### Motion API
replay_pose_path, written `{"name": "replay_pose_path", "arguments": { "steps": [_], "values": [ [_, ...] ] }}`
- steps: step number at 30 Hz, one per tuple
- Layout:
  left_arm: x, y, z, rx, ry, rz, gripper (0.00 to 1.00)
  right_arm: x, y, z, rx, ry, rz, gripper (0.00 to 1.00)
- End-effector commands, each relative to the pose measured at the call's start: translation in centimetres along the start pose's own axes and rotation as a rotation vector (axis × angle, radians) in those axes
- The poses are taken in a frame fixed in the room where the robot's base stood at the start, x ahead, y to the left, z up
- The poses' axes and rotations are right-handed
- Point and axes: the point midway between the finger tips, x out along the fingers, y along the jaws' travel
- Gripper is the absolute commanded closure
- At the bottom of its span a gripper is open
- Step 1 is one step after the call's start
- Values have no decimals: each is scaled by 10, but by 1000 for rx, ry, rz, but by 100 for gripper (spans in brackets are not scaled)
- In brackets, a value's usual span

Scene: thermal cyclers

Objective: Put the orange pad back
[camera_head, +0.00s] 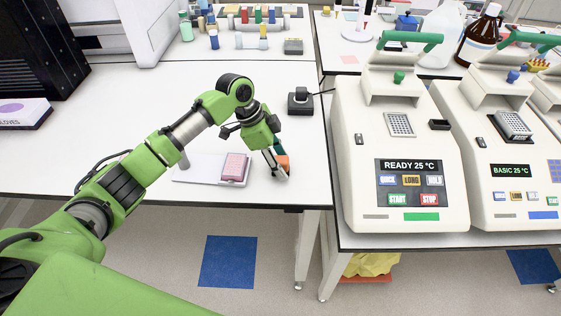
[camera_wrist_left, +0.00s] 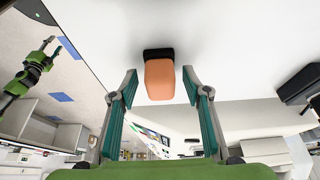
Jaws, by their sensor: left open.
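The orange pad (camera_head: 283,161) is on the white table near its front edge, partly hidden by my left gripper in the head view. In the left wrist view the orange pad (camera_wrist_left: 165,80) shows as a rounded block with a dark part behind its far end. My left gripper (camera_head: 279,163) is open, with its fingers (camera_wrist_left: 159,86) to either side of the pad's near end and gaps on both sides. A white tray (camera_head: 190,167) with a pink block (camera_head: 235,167) lies just left of the gripper.
A small black device (camera_head: 300,101) stands behind the gripper. A rack with coloured bottles (camera_head: 260,17) is at the back. The table's middle is clear.

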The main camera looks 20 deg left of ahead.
Motion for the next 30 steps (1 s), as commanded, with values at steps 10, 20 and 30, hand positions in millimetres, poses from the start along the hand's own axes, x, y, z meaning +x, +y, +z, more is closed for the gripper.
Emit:
{"name": "replay_pose_path", "arguments": {
  "steps": [10,20,30],
  "values": [
    [-61,-2,0,3,1,-6,56,15,-1,1,0,1,0,60],
    [-114,-1,0,0,1,-2,56,23,-4,1,1,2,-4,60],
    [-121,0,-1,0,1,0,56,23,-5,0,0,2,-6,60]
  ]
}}
